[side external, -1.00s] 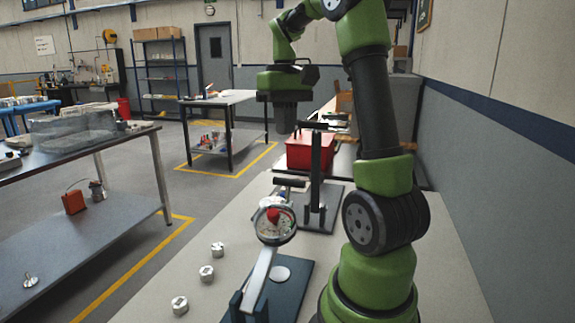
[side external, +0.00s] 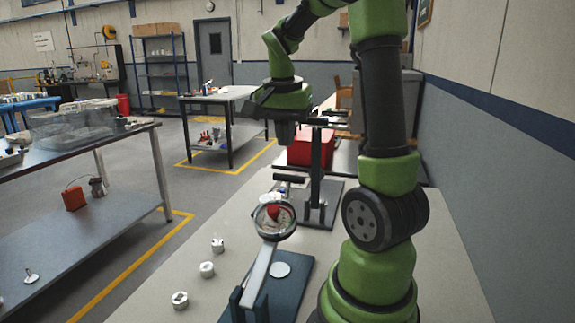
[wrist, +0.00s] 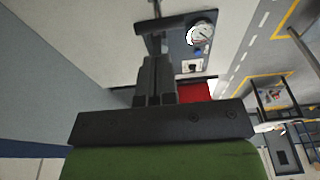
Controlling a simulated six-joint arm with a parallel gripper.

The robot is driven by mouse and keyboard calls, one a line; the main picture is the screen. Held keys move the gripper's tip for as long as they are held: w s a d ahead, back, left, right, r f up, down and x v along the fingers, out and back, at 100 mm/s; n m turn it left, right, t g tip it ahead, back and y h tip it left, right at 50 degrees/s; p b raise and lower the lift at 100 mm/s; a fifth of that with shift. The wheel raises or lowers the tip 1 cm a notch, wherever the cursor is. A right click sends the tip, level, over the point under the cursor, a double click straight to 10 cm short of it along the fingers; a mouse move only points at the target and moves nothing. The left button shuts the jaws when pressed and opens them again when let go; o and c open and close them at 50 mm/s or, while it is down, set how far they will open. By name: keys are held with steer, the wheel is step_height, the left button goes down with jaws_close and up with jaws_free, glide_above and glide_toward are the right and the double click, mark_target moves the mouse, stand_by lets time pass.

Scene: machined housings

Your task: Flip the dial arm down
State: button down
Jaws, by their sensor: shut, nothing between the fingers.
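The dial arm is a light grey bar (side external: 259,275) with a round dial (side external: 273,220) at its upper end, its face showing a red patch. It stands tilted up from a dark blue base (side external: 292,282), with the dial raised clear of the base. A round dial also shows in the wrist view (wrist: 201,35). My gripper (side external: 284,138) is shut and empty, above and beyond the dial and apart from it. Its closed fingers (wrist: 158,62) show in the wrist view. The fingertips are partly hard to make out in the side view.
A black upright stand with a crossbar (side external: 317,165) rises behind the dial, close beside my gripper. A red bin (side external: 308,148) is behind it. Several small metal parts (side external: 207,269) lie on the bench left of the base.

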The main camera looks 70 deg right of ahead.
mark_target(288, 176)
steer(key=f, duration=0.4)
steer(key=d+f, duration=0.1)
steer(key=f, duration=0.2)
steer(key=shift+d, duration=0.1)
steer(key=shift+r, duration=0.1)
steer(key=d+f+y, duration=0.1)
steer(key=d+f, duration=0.3)
steer(key=f, duration=0.5)
steer(key=shift+d+f+y, duration=0.2)
steer(key=shift+f+y, duration=0.05)
steer(key=shift+y, duration=0.05)
